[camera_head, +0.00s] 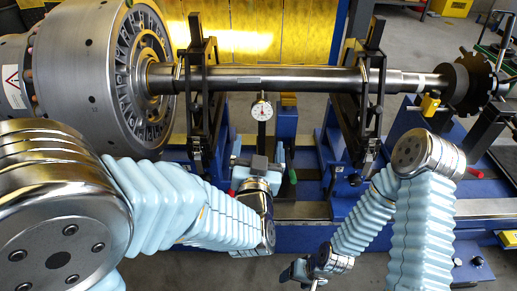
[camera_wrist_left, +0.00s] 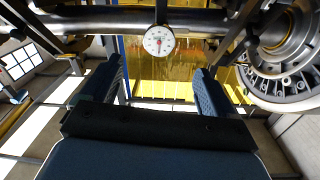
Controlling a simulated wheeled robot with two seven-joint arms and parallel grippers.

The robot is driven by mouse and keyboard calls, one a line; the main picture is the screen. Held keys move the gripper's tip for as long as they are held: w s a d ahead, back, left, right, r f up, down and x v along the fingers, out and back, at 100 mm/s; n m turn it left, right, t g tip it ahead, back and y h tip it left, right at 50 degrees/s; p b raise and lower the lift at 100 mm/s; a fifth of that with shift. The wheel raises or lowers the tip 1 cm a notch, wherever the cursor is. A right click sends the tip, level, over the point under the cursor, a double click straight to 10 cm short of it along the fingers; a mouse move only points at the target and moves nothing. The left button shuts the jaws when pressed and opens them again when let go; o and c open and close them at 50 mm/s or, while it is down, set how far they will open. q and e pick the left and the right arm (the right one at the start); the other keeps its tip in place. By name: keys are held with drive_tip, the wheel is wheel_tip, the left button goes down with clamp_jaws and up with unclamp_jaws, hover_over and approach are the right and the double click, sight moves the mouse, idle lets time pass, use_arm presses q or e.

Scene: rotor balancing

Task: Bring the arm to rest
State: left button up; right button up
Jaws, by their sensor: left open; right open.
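My left arm reaches in from the left of the head view. Its gripper (camera_head: 260,162) is just below a round white dial gauge (camera_head: 262,110) that stands in front of the rotor shaft (camera_head: 290,79). In the left wrist view the two dark blue fingers of this gripper (camera_wrist_left: 160,88) stand wide apart with nothing between them. The dial gauge (camera_wrist_left: 159,40) shows beyond them, apart from both fingers. My right arm bends down at the right. Its gripper (camera_head: 300,272) hangs low near the bottom of the head view, small and partly hidden, with no object seen in it.
A large steel rotor drum (camera_head: 90,75) sits at the left end of the shaft. Two dark upright supports (camera_head: 205,100) and (camera_head: 372,95) hold the shaft over a blue machine bed (camera_head: 300,238). A toothed disc (camera_head: 470,82) is at the right. Grey floor lies in front.

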idle(0.4)
use_arm(q)
drive_tip(key=a+f+g, duration=0.4)
drive_tip(key=f, duration=0.9)
drive_tip(key=a+f+g, duration=0.3)
drive_tip(key=f+g, duration=0.2)
drive_tip(key=f, duration=0.8)
drive_tip(key=s+a+f+n+g+h, duration=0.3)
drive_tip(key=s+f+g, duration=0.5)
drive_tip(key=s+f, duration=0.6)
drive_tip(key=shift+s+f+n, duration=0.25)
drive_tip(key=shift+s+n, duration=0.25)
